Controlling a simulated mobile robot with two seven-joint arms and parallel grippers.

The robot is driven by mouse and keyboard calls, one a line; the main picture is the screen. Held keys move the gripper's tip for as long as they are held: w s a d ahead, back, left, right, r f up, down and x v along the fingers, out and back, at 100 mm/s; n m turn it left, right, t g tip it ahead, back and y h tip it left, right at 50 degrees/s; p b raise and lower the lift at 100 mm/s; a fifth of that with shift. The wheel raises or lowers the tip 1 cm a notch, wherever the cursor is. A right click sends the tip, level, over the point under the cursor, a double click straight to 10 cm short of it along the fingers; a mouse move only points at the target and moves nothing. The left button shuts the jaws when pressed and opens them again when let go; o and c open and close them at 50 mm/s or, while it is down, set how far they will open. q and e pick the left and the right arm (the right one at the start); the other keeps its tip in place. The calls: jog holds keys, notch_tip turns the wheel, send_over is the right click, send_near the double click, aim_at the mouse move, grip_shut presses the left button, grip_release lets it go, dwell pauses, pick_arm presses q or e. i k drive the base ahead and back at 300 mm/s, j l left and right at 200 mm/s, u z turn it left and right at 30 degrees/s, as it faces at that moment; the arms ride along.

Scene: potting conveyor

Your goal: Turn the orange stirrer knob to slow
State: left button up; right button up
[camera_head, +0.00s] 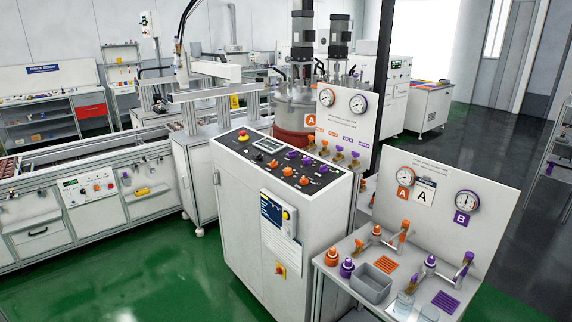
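A white control console (235,205) stands in the middle of the view with a dark sloped panel on top. Purple knobs (306,160) sit in a row behind the orange ones. Neither of my grippers is in view.
A steel tank (295,105) with motors stands behind the console. A gauge board (347,118) rises at its back right. A side bench (330,280) with a grey bin (371,284) and orange and purple valves stands at the right. Green floor (150,275) is clear in front.

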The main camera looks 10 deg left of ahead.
aim_at(303, 181)
jog(key=i+j, duration=0.45)
jog(key=i+j+z, duration=0.1)
jog(key=i+j, duration=0.35)
jog(key=j, duration=0.15)
jog(key=i+j+z, duration=0.1)
jog(key=i+j, duration=0.35)
jog(key=j, duration=0.1)
